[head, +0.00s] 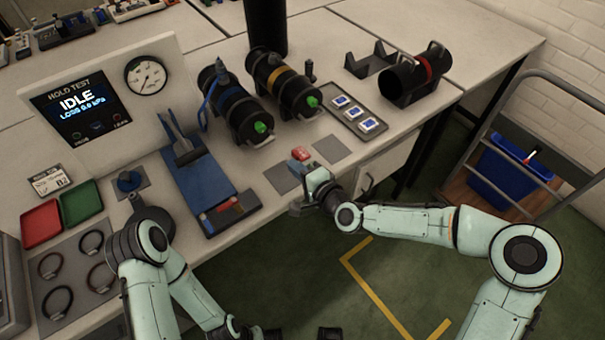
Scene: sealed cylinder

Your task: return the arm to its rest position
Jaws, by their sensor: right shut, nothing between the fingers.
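My right arm reaches in from the right, and my right gripper (299,206) is at the bench's front edge, beside a grey pad. It is shut and empty. A small red-topped block (301,154) sits just behind it; I cannot tell if they touch. My left arm (150,240) is folded at the lower left, over the bench front.
Black cylinders with a blue band (223,88) and a yellow band (283,78) lie on the bench, with a red-banded one (420,70) at right. A hold test panel (90,105) reads IDLE. A trolley with a blue bin (505,168) stands right. Green floor is open in front.

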